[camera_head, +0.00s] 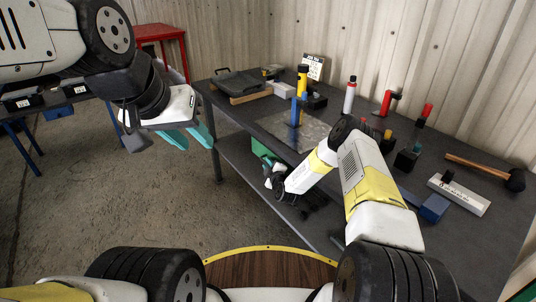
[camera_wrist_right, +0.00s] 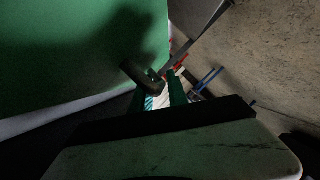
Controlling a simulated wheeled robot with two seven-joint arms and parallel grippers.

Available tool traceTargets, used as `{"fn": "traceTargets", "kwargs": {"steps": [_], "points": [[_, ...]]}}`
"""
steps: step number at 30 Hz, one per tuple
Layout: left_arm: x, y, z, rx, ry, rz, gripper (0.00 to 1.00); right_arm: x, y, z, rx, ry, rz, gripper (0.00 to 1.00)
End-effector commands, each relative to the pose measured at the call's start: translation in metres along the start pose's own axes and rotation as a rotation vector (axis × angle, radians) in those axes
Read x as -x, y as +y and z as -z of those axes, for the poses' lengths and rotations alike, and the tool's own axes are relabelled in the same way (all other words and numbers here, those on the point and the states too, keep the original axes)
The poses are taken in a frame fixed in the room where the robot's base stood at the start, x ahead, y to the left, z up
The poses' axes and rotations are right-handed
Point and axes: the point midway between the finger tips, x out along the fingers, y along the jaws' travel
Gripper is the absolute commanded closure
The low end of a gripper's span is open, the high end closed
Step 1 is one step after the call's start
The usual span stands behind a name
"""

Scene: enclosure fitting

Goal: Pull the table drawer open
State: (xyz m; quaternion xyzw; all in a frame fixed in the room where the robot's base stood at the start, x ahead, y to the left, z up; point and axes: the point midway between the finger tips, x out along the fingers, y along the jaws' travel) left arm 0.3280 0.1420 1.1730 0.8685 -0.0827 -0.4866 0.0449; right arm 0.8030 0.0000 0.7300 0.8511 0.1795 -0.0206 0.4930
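The table (camera_head: 400,215) is a dark workbench along the corrugated wall. A green drawer (camera_head: 262,151) shows under its top in the head view, mostly hidden by my right arm. A large green face (camera_wrist_right: 70,50), apparently the drawer, fills the upper left of the right wrist view. A dark rounded bar (camera_wrist_right: 138,74), apparently its handle, stands out from it. My right gripper (camera_wrist_right: 160,95) is at this bar; the view is dark, and I cannot tell whether its fingers touch or hold it. My left gripper (camera_head: 194,133) is open and empty, left of the table.
The tabletop holds a dark tray (camera_head: 238,82), several coloured tools, a white bottle (camera_head: 350,95), a hammer (camera_head: 485,170) and a white level (camera_head: 458,193). A red table (camera_head: 160,34) stands behind. The floor (camera_head: 110,210) left of the bench is clear.

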Motion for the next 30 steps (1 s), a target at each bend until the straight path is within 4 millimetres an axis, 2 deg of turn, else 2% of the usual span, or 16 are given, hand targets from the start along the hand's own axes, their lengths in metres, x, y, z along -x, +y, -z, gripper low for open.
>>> {"fn": "traceTargets", "kwargs": {"steps": [7, 10, 30], "points": [[0.0000, 0.0000, 0.0000, 0.000, 0.000, 0.000, 0.64, -0.0006, -0.0003, 0.0002, 0.000, 0.000, 0.001, 0.82], [0.0000, 0.0000, 0.0000, 0.000, 0.000, 0.000, 0.64, -0.0005, -0.0003, 0.0001, 0.000, 0.000, 0.001, 1.00], [0.0000, 0.0000, 0.0000, 0.000, 0.000, 0.000, 0.64, -0.0002, -0.0006, -0.0002, 0.000, -0.001, 0.001, 1.00]]}}
